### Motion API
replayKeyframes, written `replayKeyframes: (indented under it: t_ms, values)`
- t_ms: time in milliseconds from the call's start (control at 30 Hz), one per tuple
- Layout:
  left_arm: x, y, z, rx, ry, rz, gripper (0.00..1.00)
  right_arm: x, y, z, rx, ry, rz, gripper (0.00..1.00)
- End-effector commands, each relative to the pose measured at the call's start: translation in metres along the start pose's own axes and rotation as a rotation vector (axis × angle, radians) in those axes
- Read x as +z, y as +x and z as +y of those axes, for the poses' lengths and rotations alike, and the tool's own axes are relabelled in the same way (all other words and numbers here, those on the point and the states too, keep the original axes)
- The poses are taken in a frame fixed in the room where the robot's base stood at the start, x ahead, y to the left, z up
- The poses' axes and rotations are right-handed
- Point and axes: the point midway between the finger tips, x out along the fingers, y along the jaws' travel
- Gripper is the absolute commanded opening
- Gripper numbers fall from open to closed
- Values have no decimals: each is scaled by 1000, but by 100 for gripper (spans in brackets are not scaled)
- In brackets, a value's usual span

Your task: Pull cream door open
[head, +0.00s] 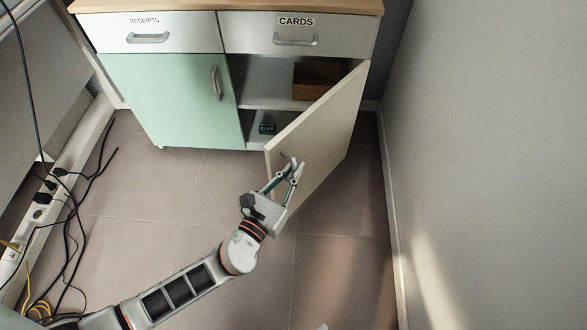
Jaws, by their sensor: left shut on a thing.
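The cream door (325,130) stands swung out from the right half of the cabinet, hinged at its right side. My left gripper (291,168) is at the door's outer face near its free edge. It is shut on the door's handle, which is mostly hidden by the fingers. The opening behind the door shows a shelf with a brown box (314,80) on it and a small dark green item (267,128) below.
The green door (180,100) beside it is closed. Drawers labelled RECEIPTS (150,37) and CARDS (296,39) are shut above. A grey wall (480,150) stands close on the right. Cables (70,220) lie along the left. The floor (190,195) in front is clear.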

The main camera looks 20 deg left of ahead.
Motion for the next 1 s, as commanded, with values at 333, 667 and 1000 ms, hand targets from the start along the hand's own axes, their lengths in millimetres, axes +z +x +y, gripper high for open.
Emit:
replayKeyframes:
  t_ms: [333, 667, 1000]
  values:
    - [-1, 0, 0, -1, 1, 2, 0, 0, 0, 0, 1, 2, 0, 100]
    - [-1, 0, 0, -1, 1, 1, 16, 0, 0, 0, 1, 0, -1, 100]
    - [0, -1, 0, 0, 1, 0, 16, -1, 0, 0, 1, -1, 1, 100]
